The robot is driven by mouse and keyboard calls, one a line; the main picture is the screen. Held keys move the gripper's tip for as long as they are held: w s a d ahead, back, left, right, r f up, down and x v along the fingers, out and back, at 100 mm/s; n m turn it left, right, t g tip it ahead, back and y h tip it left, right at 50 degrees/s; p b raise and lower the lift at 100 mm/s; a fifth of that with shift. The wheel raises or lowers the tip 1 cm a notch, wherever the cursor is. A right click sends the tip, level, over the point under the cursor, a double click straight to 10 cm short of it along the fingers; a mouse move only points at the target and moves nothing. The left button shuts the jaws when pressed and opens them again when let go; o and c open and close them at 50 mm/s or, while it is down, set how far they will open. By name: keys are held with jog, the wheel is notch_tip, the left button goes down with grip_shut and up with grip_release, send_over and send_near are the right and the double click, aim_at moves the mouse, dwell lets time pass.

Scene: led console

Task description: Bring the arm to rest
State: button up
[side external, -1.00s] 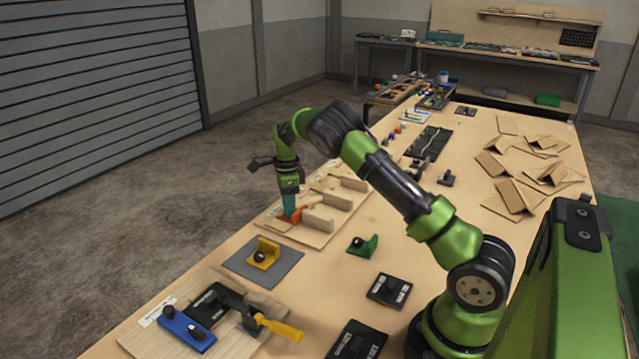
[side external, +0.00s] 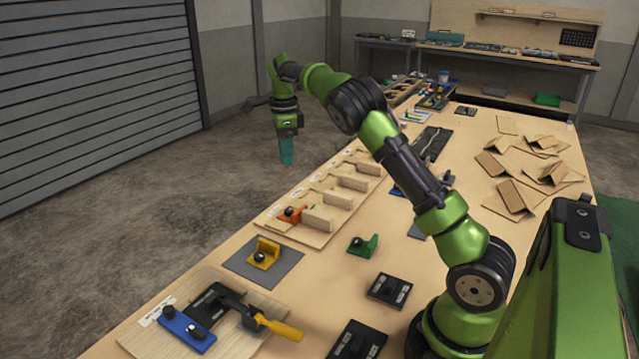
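My gripper (side external: 286,158) hangs from the green and black arm, pointing down, at the left of the long wooden table (side external: 222,262). Its teal fingers look like one narrow block from here, so I cannot tell whether they are open or shut. Nothing visibly hangs from them. The gripper appears raised, clear of the wooden rack board (side external: 278,229) with its upright dividers. An orange piece with a black knob (side external: 290,214) sits in the near slot of that board.
A yellow bracket (side external: 265,252) stands on a grey mat, with a green bracket (side external: 364,245) to its right. A blue block (side external: 187,330) and a yellow-handled clamp (side external: 275,325) sit at the near end. Folded cardboard pieces (side external: 515,197) lie at the right.

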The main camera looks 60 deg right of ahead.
jog(key=shift+r, duration=0.55)
jog(key=s+a+r+n+t+y, duration=0.1)
jog(key=s+a+r+n+t, duration=0.1)
jog(key=s+a+n, duration=0.9)
jog(key=s+a+r+n+t+y, duration=0.1)
jog(key=s+a+r+n+t, duration=0.2)
jog(key=s+a+n, duration=0.9)
jog(key=shift+s+a+t, duration=0.35)
jog(key=shift+s+t, duration=0.75)
jog(key=shift+s, duration=0.55)
